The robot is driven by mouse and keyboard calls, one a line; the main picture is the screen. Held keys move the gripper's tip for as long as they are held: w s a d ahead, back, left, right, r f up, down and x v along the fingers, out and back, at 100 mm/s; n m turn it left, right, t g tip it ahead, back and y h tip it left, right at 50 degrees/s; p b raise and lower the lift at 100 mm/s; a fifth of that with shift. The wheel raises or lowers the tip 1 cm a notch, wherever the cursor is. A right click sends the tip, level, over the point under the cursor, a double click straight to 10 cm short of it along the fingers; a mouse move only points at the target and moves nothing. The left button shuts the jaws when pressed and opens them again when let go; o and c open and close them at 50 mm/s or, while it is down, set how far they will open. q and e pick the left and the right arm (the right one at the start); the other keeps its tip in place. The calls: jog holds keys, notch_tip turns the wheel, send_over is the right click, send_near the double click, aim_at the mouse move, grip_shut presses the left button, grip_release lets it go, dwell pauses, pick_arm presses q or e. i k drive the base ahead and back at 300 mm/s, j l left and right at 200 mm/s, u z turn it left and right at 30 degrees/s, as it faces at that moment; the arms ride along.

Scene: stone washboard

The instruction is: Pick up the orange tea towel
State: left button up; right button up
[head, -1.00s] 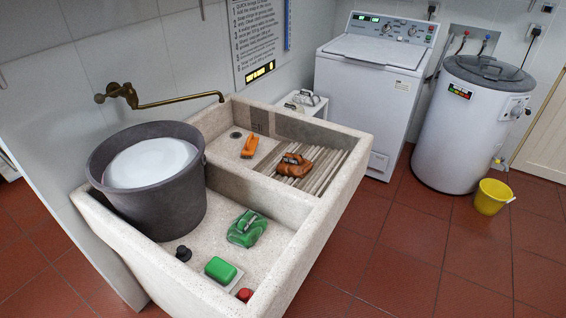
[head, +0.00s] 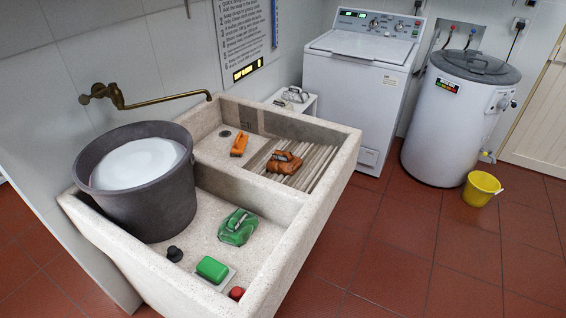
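The orange-brown tea towel (head: 284,162) lies crumpled on the ribbed washboard (head: 318,166) in the far basin of the stone sink. An orange brush-like item (head: 239,144) lies to its left on the smooth part of the same basin. A green crumpled cloth (head: 237,227) lies in the near basin. Neither of my grippers is in the head view, so I cannot see their state.
The stone sink (head: 261,236) has a grey bucket (head: 137,211), a green soap block (head: 212,269), a dark plug and a small red item. A brass tap (head: 150,101) reaches over it. A washing machine (head: 358,93), boiler (head: 450,125) and yellow bucket (head: 481,188) stand behind. Floor at right is clear.

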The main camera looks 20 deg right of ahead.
aim_at(283, 163)
jog(key=i+l+u, duration=0.1)
jog(key=l+u, duration=0.25)
jog(key=i+l+u, duration=0.1)
jog(key=u, duration=0.3)
jog(key=i+l+u, duration=0.2)
jog(key=l, duration=1.35)
jog(key=l+u, duration=0.2)
jog(key=l, duration=1.4)
